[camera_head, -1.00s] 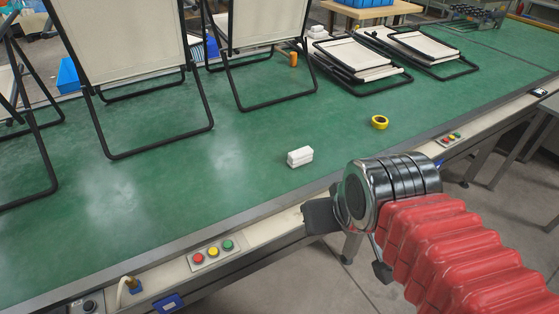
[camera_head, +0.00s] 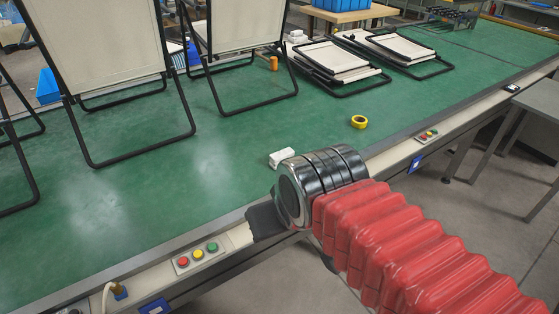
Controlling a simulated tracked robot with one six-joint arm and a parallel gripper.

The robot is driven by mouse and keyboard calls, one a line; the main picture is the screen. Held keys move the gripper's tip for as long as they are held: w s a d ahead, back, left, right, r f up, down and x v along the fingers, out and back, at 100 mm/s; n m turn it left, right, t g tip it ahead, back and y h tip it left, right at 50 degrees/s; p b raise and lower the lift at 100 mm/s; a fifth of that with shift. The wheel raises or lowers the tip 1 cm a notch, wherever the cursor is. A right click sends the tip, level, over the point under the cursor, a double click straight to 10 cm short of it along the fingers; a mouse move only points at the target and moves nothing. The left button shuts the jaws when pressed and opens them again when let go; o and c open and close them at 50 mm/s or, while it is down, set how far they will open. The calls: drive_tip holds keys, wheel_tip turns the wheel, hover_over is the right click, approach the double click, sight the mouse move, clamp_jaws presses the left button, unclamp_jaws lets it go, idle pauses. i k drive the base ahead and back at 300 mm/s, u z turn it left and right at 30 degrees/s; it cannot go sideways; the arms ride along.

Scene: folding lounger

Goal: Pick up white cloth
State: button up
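The white cloth (camera_head: 281,156) is a small folded white block on the green table top (camera_head: 200,195), near its front edge. My wrist overlaps its lower right corner in the picture. My gripper (camera_head: 292,243) points down and left over the table's front rail, nearer the camera than the cloth. Its two dark fingers look spread apart, with nothing seen between them. The wrist hides part of the fingers.
A yellow tape roll (camera_head: 359,122) lies right of the cloth. Standing lounger frames (camera_head: 98,45) fill the left and back; folded loungers (camera_head: 340,62) lie at back right. An orange object (camera_head: 273,63) stands behind. Buttons (camera_head: 197,255) line the front rail. The table around the cloth is clear.

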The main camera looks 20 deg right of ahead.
sight(275, 158)
drive_tip(key=z, duration=0.05)
drive_tip(key=i, duration=1)
drive_tip(key=u, duration=0.05)
